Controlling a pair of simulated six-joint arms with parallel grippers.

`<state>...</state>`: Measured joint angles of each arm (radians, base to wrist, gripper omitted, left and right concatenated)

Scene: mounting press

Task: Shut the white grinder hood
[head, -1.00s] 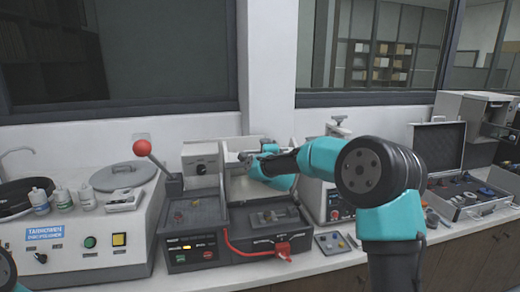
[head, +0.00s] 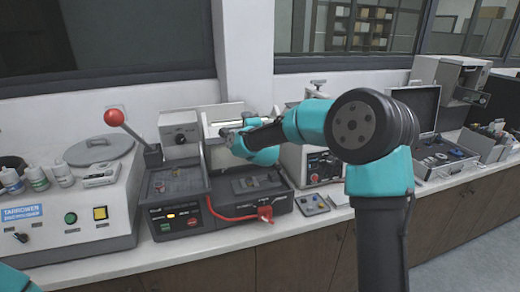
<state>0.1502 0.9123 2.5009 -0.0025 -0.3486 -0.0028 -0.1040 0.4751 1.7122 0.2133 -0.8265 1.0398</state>
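The white grinder hood (head: 223,112) stands raised at the back of the dark grinder base (head: 283,201). The recessed bed (head: 252,184) in front of it is uncovered. My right arm reaches in from the right, and its gripper (head: 224,133) is in front of the hood's upper left part. I cannot tell whether it touches the hood or whether its fingers are open. The arm hides part of the hood's right side. My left gripper is out of view; only a bit of that arm shows at the bottom left.
A red-knobbed lever (head: 114,118) stands left of the grinder. A red hose (head: 228,216) crosses its front. A small tray (head: 312,205) lies to its right. A white machine (head: 95,225) and bottles (head: 37,178) are at left, an open case (head: 432,172) at right.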

